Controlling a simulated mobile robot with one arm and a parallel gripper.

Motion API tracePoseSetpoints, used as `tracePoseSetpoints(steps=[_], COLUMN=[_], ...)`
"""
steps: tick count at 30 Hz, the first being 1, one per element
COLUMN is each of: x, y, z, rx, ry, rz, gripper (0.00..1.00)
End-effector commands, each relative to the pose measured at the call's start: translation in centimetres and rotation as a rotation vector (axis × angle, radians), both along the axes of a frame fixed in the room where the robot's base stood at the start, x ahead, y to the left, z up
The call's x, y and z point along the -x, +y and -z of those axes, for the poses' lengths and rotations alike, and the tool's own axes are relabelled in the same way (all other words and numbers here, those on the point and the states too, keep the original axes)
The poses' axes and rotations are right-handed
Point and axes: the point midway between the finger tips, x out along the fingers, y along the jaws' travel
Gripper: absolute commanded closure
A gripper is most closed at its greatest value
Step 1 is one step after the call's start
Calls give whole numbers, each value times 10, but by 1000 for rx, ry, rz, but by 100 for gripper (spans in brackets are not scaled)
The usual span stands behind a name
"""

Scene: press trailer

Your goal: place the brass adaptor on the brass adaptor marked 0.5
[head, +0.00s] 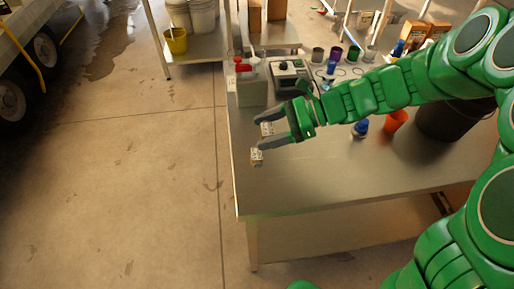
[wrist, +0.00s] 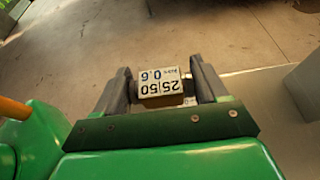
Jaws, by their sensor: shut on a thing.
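My gripper (head: 263,130) reaches over the left part of the steel table and is shut on a small brass adaptor (head: 266,129). In the wrist view the held adaptor (wrist: 160,88) sits between my two fingers (wrist: 161,74); its pale label shows 25, 50 and what looks like 0.6. A second small brass adaptor (head: 257,156) with a pale label is near the table's left edge, just below the lower finger in the head view. Its marking is too small to read. I cannot tell the height of the held one above the table.
The table (head: 300,190) is bare towards its front. A blue item (head: 361,127), an orange cup (head: 396,120) and a black bucket (head: 453,120) stand to the right. Open floor lies left.

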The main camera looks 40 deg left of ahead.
Motion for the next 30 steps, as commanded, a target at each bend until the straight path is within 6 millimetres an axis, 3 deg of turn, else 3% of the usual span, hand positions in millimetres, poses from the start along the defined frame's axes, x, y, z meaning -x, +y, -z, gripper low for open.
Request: tracePoseSetpoints(steps=[9,16,22,30], x=[50,72,73,53], y=[-49,-68,-66,-39], z=[-16,-19,-16,-1], rx=[-2,-3,-2,-2], ry=[1,-2,-1,0], rz=[-16,-25,-29,-30], gripper=[63,63,63,63])
